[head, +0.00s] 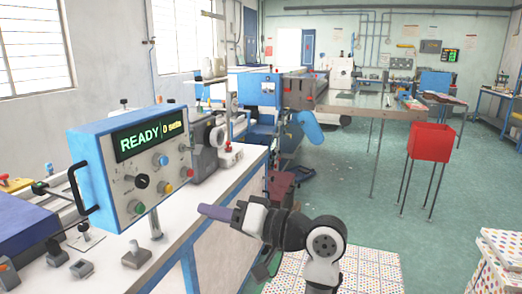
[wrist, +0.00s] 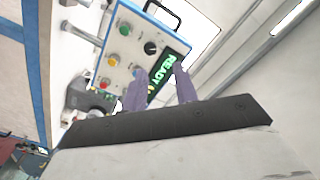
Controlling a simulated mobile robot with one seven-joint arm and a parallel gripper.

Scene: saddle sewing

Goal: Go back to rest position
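My gripper (head: 207,211) is beside the front edge of the white workbench, pointing left toward the blue control box (head: 88,131). In the wrist view its two purple fingers (wrist: 160,78) stand apart with nothing held between them. The box carries a lit display (head: 150,137) reading "READY" and "0 sets", coloured buttons, a black knob and a black side handle. The box also shows ahead of the fingers in the wrist view (wrist: 124,58). I see no contact between the fingers and the box.
The white workbench (head: 222,190) runs along the left with small metal fittings on it. A red bin on thin legs (head: 431,142) stands at right. A dotted box (head: 500,262) is at lower right. The green floor (head: 350,180) between is mostly open.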

